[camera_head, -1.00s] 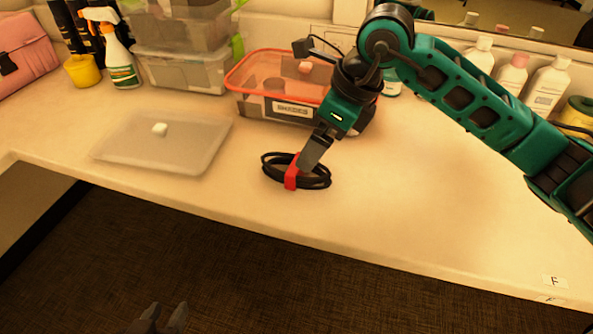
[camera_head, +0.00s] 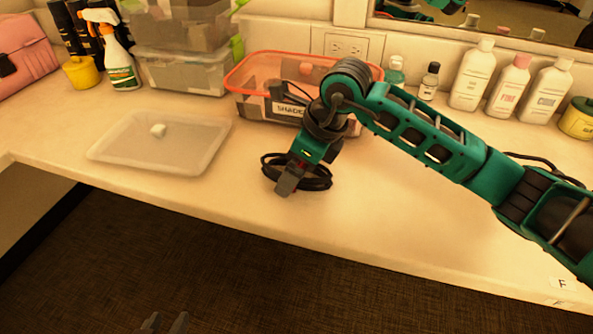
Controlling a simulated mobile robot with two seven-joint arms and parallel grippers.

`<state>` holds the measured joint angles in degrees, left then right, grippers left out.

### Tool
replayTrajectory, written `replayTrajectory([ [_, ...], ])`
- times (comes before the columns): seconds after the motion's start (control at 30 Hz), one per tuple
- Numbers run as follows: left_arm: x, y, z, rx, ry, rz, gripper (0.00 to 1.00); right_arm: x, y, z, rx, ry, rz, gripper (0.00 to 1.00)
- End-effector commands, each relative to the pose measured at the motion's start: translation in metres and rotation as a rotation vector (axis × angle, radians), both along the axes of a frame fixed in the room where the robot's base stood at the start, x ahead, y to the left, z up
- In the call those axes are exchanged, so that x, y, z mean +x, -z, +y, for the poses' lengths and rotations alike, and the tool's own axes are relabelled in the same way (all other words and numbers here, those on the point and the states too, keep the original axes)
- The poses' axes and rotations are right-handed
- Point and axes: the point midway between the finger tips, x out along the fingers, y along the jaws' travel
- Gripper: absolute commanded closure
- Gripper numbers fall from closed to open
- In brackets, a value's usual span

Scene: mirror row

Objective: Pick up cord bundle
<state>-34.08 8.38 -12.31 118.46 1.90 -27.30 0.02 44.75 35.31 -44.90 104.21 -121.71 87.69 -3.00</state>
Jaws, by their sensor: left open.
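The cord bundle (camera_head: 318,178) is a coil of black cord lying on the pale counter, left of the picture's middle. My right gripper (camera_head: 287,186), on the green arm from the right, points down over the coil's near left part. It hides most of the red band. Whether its fingers touch the coil or stand around it, I cannot tell, and their gap is hidden. My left gripper (camera_head: 164,323) shows only its dark fingertips at the bottom edge. They are apart and empty, over the floor, well away from the bundle.
A clear lid or tray (camera_head: 115,157) with a small white piece (camera_head: 158,130) lies left of the coil. An orange-rimmed bin (camera_head: 243,88) stands behind it. White bottles (camera_head: 473,75) line the back right. The counter's front edge is close to the coil.

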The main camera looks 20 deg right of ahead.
Motion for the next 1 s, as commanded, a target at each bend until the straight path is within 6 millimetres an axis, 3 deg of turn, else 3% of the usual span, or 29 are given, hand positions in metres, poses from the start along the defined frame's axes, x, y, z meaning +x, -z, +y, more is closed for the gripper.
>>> replayTrajectory([
  [0.07,0.0001,-0.0001,-0.0002,-0.002,-0.001,-0.001,0.57,-0.0001,-0.0002,-0.0002,0.000,0.000,0.000,0.15],
  [0.63,0.0009,-0.0006,0.0006,0.002,0.002,-0.003,0.57,0.0000,-0.0005,-0.0004,-0.001,0.000,-0.001,0.69],
  [1.0,0.0014,-0.0025,0.0020,0.008,0.006,-0.004,0.57,0.0007,-0.0085,-0.0004,0.001,0.000,-0.004,0.69],
])
